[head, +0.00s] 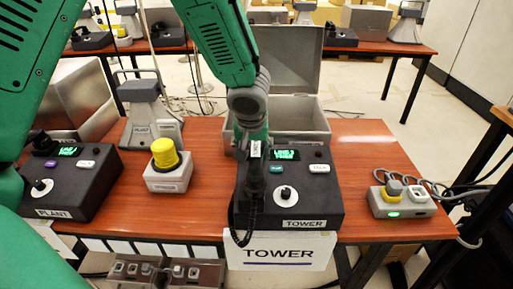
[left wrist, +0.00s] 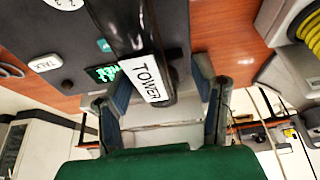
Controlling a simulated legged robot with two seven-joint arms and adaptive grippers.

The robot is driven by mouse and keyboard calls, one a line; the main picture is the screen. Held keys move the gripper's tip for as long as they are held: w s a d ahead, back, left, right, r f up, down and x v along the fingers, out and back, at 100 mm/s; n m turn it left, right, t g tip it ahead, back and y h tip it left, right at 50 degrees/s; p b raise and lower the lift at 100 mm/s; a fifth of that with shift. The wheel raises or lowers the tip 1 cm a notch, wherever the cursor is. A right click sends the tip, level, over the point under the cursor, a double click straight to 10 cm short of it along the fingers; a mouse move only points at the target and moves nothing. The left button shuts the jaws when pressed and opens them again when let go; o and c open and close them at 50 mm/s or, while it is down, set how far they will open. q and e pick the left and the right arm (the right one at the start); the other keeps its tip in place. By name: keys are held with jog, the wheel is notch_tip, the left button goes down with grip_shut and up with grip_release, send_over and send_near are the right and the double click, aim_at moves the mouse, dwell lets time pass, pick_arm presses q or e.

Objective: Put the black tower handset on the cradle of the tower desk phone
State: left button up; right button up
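The black tower handset (head: 254,180), with a white TOWER label, lies lengthwise along the left part of the tower desk phone (head: 320,195). A coiled cord hangs from its near end. Whether it is fully seated on the cradle I cannot tell, as the handset and my gripper hide the cradle. My left gripper (head: 252,138) is over the handset's far end. In the left wrist view, its two fingers (left wrist: 162,92) stand apart on either side of the labelled end of the handset (left wrist: 135,45), with gaps visible on both sides. My right gripper is not in view.
The plant desk phone (head: 75,190) and a yellow-topped block (head: 166,170) stand to the left. An open grey case (head: 300,115) is behind the tower phone. A grey device with a green light (head: 402,202) sits right. Bare table (head: 375,150) shows on the right.

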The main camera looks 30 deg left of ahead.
pick_arm(q)
jog(key=shift+a, duration=0.35)
jog(key=shift+r+p, duration=0.35)
jog(key=shift+r, duration=0.05)
jog(key=v, duration=0.3)
jog(key=p+v, duration=0.1)
jog(key=v, duration=0.3)
jog(key=d+v, duration=0.1)
jog(key=v, duration=0.2)
jog(key=shift+d+r+p, duration=0.1)
jog(key=shift+d+p, duration=0.1)
jog(key=shift+p, duration=0.1)
jog(key=shift+s+r, duration=0.3)
jog(key=shift+r, duration=0.35)
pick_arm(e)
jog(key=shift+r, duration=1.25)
pick_arm(q)
jog(key=shift+d, duration=0.1)
